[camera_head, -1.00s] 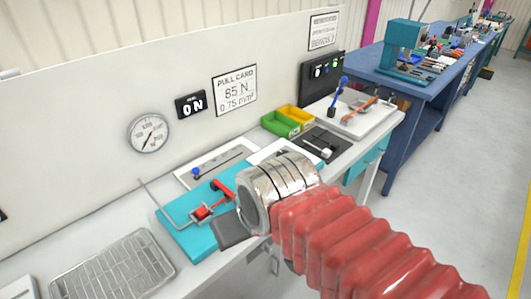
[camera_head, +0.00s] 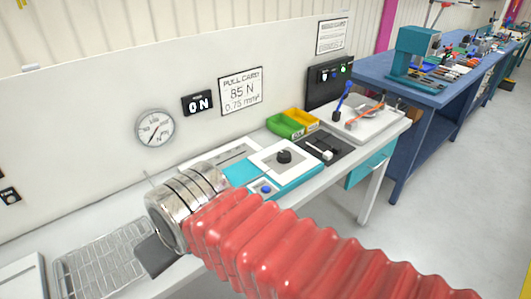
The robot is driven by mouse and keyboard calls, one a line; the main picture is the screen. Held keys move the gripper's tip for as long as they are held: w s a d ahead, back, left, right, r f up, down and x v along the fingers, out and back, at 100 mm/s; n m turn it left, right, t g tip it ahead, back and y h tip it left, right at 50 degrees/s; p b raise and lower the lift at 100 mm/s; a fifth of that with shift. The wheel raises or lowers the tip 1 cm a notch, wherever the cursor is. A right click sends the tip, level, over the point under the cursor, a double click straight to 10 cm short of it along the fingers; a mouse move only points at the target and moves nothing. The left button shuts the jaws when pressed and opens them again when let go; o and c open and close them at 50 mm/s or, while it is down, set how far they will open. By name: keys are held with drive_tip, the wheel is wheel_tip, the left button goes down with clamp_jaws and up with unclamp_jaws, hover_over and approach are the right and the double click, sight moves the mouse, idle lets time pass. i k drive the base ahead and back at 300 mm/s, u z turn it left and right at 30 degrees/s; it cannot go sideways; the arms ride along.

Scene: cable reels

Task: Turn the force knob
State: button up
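A black round knob (camera_head: 284,156) stands on a white plate on top of a teal device on the bench. A blue button (camera_head: 266,189) sits on the white patch in front of it. A second small black control (camera_head: 9,196) shows on the wall panel at the left edge; its label is too small to read, so I cannot tell which is the force knob. My gripper (camera_head: 157,254) is a dark piece beyond my silver wrist, left of the teal device and apart from both knobs. Its fingertips are not clear, and my arm hides part of the bench.
A round dial gauge (camera_head: 155,128), a display reading "0N" (camera_head: 198,103) and a pull card reading 85 N (camera_head: 241,91) are on the wall. A wire tray (camera_head: 105,262) lies at left. Green (camera_head: 286,125) and yellow (camera_head: 301,119) bins stand behind the device.

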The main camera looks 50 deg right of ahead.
sight(283, 157)
drive_tip(key=u, duration=0.85)
drive_tip(key=k, duration=1.15)
drive_tip(key=z, duration=1.45)
drive_tip(key=i, duration=0.7)
